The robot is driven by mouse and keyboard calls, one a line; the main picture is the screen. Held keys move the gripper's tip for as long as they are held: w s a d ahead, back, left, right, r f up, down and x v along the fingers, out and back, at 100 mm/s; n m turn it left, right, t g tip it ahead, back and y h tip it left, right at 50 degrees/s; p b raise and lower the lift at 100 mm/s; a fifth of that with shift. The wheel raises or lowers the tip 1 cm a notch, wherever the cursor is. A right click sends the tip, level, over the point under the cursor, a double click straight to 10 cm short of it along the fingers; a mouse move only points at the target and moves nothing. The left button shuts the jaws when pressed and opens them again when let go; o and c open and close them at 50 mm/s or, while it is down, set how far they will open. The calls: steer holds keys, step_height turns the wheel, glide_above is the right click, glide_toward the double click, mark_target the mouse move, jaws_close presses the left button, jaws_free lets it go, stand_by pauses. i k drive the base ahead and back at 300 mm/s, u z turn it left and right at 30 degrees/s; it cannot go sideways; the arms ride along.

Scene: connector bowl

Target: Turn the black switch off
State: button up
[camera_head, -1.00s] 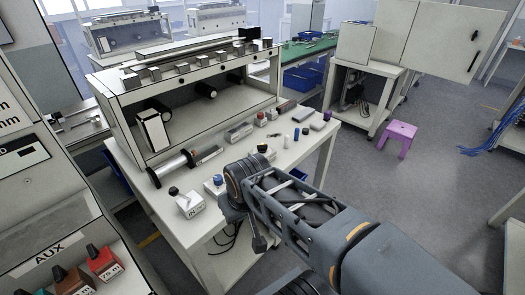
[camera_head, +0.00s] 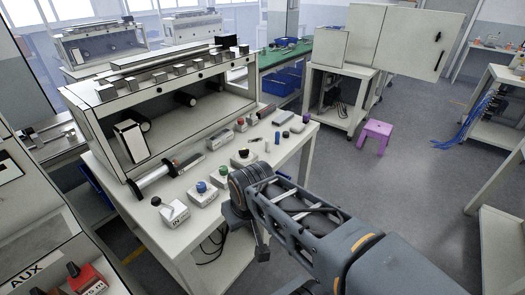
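A white box with a black knob (camera_head: 156,201) and the letters "IN" (camera_head: 174,213) sits at the near left end of the white workbench (camera_head: 205,232). A similar box with a dark top (camera_head: 243,157) stands farther back on the bench. I cannot tell which is the black switch, or its setting. My arm reaches in from the lower right. Its wrist is in front of the bench's near edge, right of the "IN" box and apart from it. A small dark end part, perhaps my gripper (camera_head: 260,252), hangs below the wrist; its fingers cannot be made out.
Boxes with a blue knob (camera_head: 202,187) and a green knob (camera_head: 224,171) stand between the "IN" box and my wrist. Behind is a white shelf unit (camera_head: 105,118). A red-topped switch (camera_head: 85,272) is at lower left. A purple stool (camera_head: 375,133) stands on open floor at right.

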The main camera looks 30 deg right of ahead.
mark_target(244, 153)
steer(key=z, duration=0.85)
steer(key=k, duration=1.15)
steer(key=z, duration=1)
steer(key=i, duration=0.8)
steer(key=u, duration=0.65)
steer(key=i, duration=1.1)
steer(key=u, duration=1.35)
steer(key=i, duration=0.5)
steer(key=u, duration=0.35)
